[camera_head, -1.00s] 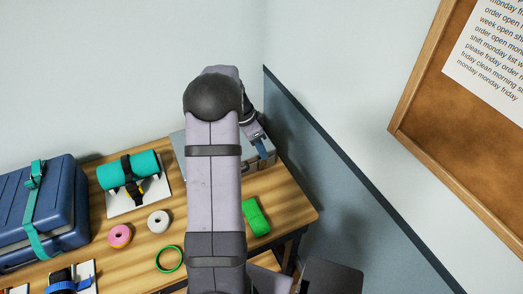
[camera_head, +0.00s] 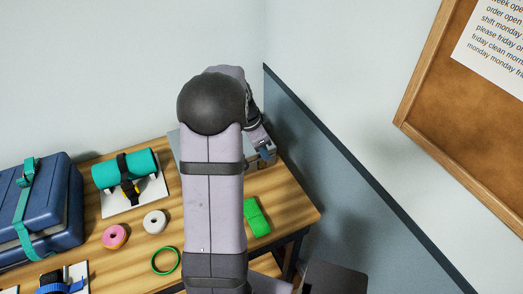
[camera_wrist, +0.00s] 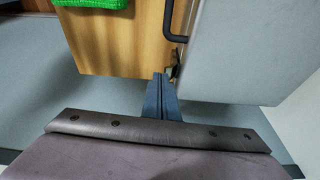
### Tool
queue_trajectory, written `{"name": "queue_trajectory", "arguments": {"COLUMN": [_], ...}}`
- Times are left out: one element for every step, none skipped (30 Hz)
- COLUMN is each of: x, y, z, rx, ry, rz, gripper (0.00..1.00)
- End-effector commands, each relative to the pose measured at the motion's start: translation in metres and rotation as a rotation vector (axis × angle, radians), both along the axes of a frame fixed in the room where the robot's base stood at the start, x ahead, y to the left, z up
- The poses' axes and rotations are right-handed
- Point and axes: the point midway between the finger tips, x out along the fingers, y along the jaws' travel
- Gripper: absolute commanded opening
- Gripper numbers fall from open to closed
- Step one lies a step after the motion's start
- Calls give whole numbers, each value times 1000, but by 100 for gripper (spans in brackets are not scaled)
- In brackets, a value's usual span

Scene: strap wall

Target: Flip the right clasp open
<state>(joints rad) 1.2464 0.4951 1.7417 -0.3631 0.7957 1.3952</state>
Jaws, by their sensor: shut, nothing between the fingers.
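A grey case (camera_wrist: 240,50) fills the right of the wrist view, with a black handle (camera_wrist: 169,22) on its edge. A small dark metal clasp (camera_wrist: 177,65) shows on that edge, just below the handle. Whether it is flipped open I cannot tell. My gripper (camera_wrist: 160,76) has its blue fingers together, with nothing between them, their tips close to the clasp; contact is unclear. In the head view my gripper (camera_head: 266,152) is at the right end of the case, and my arm hides most of the case and its front.
A green folded cloth (camera_head: 256,217) lies on the wooden table (camera_head: 285,205) near its right edge. A blue case (camera_head: 60,200), a teal roll (camera_head: 125,168), two tape rolls and a green ring (camera_head: 165,261) are to the left. The wall (camera_head: 310,150) stands close on the right.

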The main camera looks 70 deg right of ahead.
Motion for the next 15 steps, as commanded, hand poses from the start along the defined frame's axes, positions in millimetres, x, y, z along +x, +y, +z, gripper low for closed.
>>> {"name": "queue_trajectory", "arguments": {"x": [-1, -2, -2, -3, -3, -4, -4, -5, -6, -6, -6, -7, -7, -8, -9], "y": [1, 1, 2, 2, 3, 3, 3, 4, 5, 5, 6, 6, 7, 7, 8], "z": [-2, -2, -3, -3, -3, -3, -3, -4, -4, -4, -4, -5, -5, -5, -6], "rx": [-7, -12, -17, -20, -24, -30, -35, -39, -44, -49, -53, -59, -64, -68, -75], "ry": [-7, -11, -16, -20, -24, -29, -34, -37, -43, -48, -52, -58, -63, -67, -75], "rz": [-1, -1, -1, -2, -1, -1, -1, -1, 0, 0, -1, 0, -1, -2, -1], "gripper": [0, 0, 0, 0, 0, 0, 0, 0, 0, 0, 0, 0, 0, 0, 0]}}
